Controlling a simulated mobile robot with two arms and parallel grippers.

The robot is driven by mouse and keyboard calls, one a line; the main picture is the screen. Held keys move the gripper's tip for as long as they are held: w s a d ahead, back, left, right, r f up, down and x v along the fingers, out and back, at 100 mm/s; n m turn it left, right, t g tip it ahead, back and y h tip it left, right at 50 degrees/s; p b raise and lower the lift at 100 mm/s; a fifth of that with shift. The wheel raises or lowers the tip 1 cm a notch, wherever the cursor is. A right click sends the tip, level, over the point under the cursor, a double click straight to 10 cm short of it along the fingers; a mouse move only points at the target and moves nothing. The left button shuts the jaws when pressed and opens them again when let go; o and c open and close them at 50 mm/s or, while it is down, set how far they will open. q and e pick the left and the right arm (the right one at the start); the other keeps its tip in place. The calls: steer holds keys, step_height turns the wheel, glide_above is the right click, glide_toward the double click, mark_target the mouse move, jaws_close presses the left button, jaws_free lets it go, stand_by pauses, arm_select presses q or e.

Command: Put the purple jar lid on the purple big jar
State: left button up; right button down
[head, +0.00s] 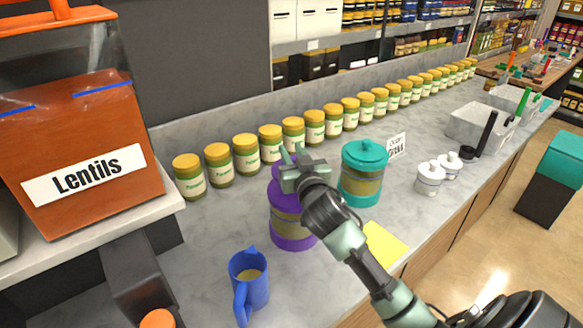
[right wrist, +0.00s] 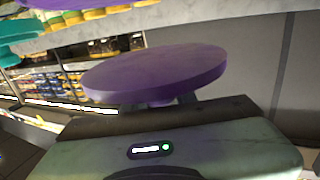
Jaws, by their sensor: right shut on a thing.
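The purple big jar (head: 292,238) stands upright on the counter, with a yellowish band around its middle. My right gripper (head: 290,163) is over the top of the jar and hides part of it. It is shut on the purple jar lid (right wrist: 155,72), a flat round disc that fills the middle of the right wrist view. The lid's knob is at the fingers, which are mostly hidden. In the head view I cannot tell whether the lid touches the jar's rim. My left gripper is not in view.
A teal lidded jar (head: 361,185) stands close on the right. A blue mug (head: 249,283) is in front, and a yellow sheet (head: 384,244) lies on the right. Several yellow-capped jars (head: 246,155) line the back. A lentils dispenser (head: 80,150) is at left.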

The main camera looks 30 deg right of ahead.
steer(key=shift+f, duration=0.75)
step_height(320, 180, down, 4)
steer(key=shift+r, duration=0.2)
steer(key=shift+f, duration=0.2)
steer(key=c, duration=1.1)
jaws_free()
steer(key=shift+r, duration=0.1)
